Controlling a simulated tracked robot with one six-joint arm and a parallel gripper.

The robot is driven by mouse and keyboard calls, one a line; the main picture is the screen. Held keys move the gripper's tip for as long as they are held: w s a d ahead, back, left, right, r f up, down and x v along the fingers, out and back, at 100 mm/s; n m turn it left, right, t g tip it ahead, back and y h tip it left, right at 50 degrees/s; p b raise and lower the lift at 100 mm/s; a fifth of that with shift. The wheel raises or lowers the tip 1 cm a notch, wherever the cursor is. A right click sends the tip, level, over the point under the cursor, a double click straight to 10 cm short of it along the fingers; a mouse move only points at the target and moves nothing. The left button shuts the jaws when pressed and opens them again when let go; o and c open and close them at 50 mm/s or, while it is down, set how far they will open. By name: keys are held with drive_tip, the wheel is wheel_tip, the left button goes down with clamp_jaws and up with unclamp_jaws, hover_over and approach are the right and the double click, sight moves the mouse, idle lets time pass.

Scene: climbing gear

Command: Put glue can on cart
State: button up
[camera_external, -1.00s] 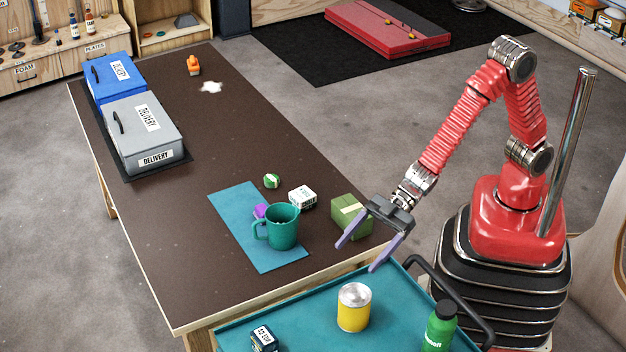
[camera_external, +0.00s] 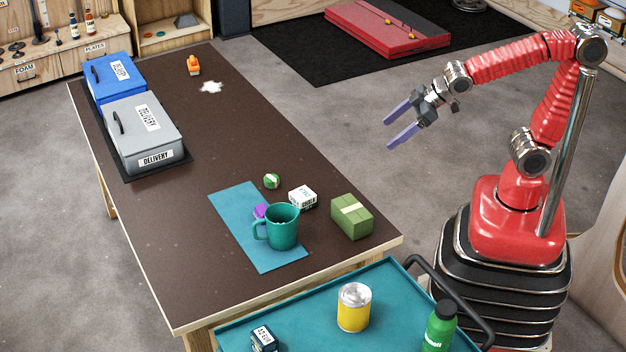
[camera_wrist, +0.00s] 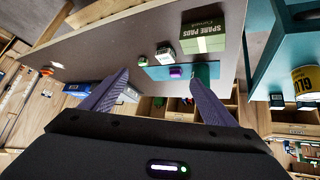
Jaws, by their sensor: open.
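The glue can (camera_external: 354,308) is a yellow can with a silver top. It stands upright on the teal cart (camera_external: 300,316) at the front of the external view, apart from the things around it. In the wrist view the can (camera_wrist: 305,82) shows at the right edge with part of its "GLUE" label. My gripper (camera_external: 392,127) is open and empty, raised to the right of the brown table, well away from the can. In the wrist view its two purple fingers (camera_wrist: 160,88) are spread with nothing between them in their grasp.
On the cart are a green bottle (camera_external: 440,328) and a dark small box (camera_external: 264,339). The table's middle is largely clear.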

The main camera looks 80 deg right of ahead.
drive_tip(key=s+d+m+g, duration=0.1)
drive_tip(key=s+d, duration=0.4)
drive_tip(key=s, duration=0.2)
drive_tip(key=s+d+m+g+h, duration=0.1)
drive_tip(key=s+d, duration=0.3)
drive_tip(key=s, duration=0.4)
drive_tip(key=shift+d+m+g, duration=0.3)
drive_tip(key=shift+d+m, duration=0.1)
drive_tip(key=shift+m, duration=0.3)
